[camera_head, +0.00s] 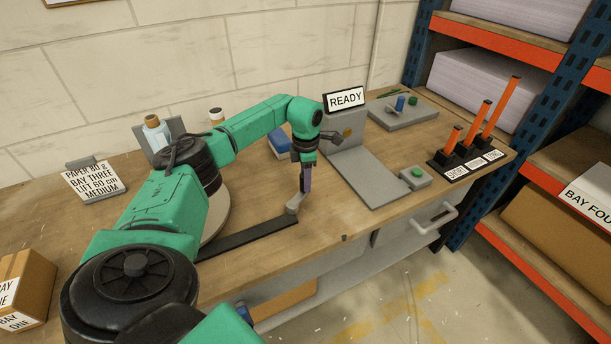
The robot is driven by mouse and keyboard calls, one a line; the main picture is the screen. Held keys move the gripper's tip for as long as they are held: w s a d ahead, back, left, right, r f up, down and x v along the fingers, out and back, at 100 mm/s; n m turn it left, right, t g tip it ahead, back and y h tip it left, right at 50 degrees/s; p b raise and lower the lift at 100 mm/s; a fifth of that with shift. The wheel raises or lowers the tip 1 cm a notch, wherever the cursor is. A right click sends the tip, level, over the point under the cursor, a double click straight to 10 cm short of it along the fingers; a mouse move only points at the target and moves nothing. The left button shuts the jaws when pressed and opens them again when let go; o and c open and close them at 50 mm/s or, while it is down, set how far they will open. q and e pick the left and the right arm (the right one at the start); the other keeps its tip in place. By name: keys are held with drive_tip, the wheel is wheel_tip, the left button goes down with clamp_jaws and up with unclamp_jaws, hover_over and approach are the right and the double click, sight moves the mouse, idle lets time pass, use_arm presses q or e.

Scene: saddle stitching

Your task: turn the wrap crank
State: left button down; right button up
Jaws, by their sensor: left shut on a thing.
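The wrap crank appears to be the long black bar (245,239) lying low over the bench, with a pale grey handle (293,205) at its right end. Its left end runs behind my green arm, beside a pale round disc (219,217) that is partly hidden. My left gripper (301,192) points down at the handle and is shut on it; the fingertips and exact contact are small and hard to make out. My right gripper is not in view.
A grey machine with a READY sign (346,98) stands right of the gripper. A green button box (416,175) and orange levers (484,118) stand farther right. A blue object (279,142) and bottles (155,132) are behind my arm. A cardboard box (30,285) sits left.

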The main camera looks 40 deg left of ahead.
use_arm(q)
drive_tip(key=c, duration=0.5)
unclamp_jaws()
drive_tip(key=shift+r, duration=0.15)
wheel_tip(320, 180, up, 14)
drive_tip(key=b, duration=0.1)
drive_tip(key=shift+r, duration=0.2)
